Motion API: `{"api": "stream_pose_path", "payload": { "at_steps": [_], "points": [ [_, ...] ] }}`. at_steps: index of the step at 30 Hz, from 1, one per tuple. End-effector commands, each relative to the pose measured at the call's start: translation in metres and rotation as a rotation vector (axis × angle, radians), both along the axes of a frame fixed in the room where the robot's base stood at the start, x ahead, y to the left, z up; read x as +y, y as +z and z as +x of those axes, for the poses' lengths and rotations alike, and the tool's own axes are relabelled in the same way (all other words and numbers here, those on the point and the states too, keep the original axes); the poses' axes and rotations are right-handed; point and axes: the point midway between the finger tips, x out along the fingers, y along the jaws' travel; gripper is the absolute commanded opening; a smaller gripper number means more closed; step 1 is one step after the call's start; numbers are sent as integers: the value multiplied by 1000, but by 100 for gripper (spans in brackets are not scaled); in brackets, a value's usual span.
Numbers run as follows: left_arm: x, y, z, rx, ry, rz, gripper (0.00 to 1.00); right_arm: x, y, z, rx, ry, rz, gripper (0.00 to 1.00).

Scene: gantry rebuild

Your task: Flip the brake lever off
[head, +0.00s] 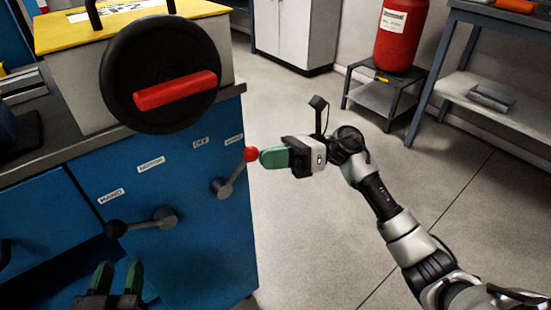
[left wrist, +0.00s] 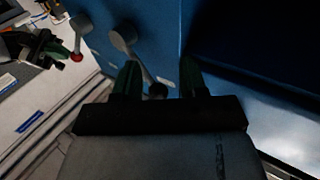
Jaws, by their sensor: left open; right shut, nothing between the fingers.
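A lever with a red knob (head: 251,155) sticks out of the blue cabinet front, its grey arm running down left to a pivot. A second lever with a black knob (head: 116,229) points left from its pivot. Small labels sit above both; one seems to read OFF, and I cannot tell which lever is the brake. My right gripper (head: 264,158) is shut and empty, its green tips at the red knob, touching or nearly so. My left gripper (head: 119,276) is open below the black knob. In the left wrist view the black knob (left wrist: 158,90) appears between its fingers; contact is unclear.
A black handwheel (head: 125,60) with a red handle stands above the levers. The blue cabinet (head: 190,250) has a grey worktop. A red cylinder (head: 402,35) on a low stand and a grey bench (head: 500,95) are at the back right. The floor between is clear.

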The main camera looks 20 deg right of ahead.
Motion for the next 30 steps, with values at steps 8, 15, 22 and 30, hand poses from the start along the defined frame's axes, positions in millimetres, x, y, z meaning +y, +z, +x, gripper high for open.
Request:
{"api": "stream_pose_path", "payload": {
  "at_steps": [8, 15, 22, 30],
  "points": [
    [14, -46, -15, 397, 27, 100, 43, 18, 27, -7, -94, 3, -250, 0],
    [30, -84, -51, 759, 52, 183, 43, 34, 38, -13, -160, 3, -430, 0],
    [39, -99, -74, 931, 62, 219, 43, 47, 41, -17, -184, 3, -508, 0],
    [42, -104, -83, 993, 66, 233, 43, 53, 43, -19, -183, 1, -504, 0]
  ]
}}
